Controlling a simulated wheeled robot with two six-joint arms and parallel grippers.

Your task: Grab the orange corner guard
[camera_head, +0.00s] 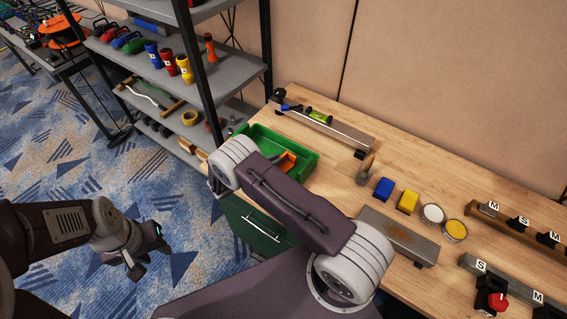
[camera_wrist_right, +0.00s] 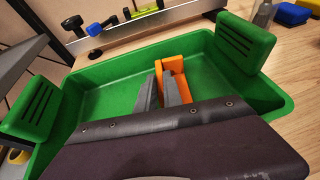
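The orange corner guard (camera_head: 287,161) is in the green bin (camera_head: 310,172) on the table, partly hidden by my right arm in the head view. In the right wrist view, the guard (camera_wrist_right: 178,72) stands near the middle of the bin (camera_wrist_right: 110,85). My right gripper (camera_wrist_right: 160,78) reaches into the bin with its two dark fingers a little apart at the guard. A thin orange wall shows between them; I see no clear contact on both sides. My left gripper (camera_head: 152,250) is over the carpet at the left, its fingers apart and empty.
A shelf rack (camera_head: 210,75) with tools and flashlights stands behind and left of the bin. A metal rail with a level (camera_head: 320,117) lies behind it. A blue block (camera_head: 384,188), a yellow block (camera_head: 408,201), cans and a grey bar (camera_head: 397,236) are to the right.

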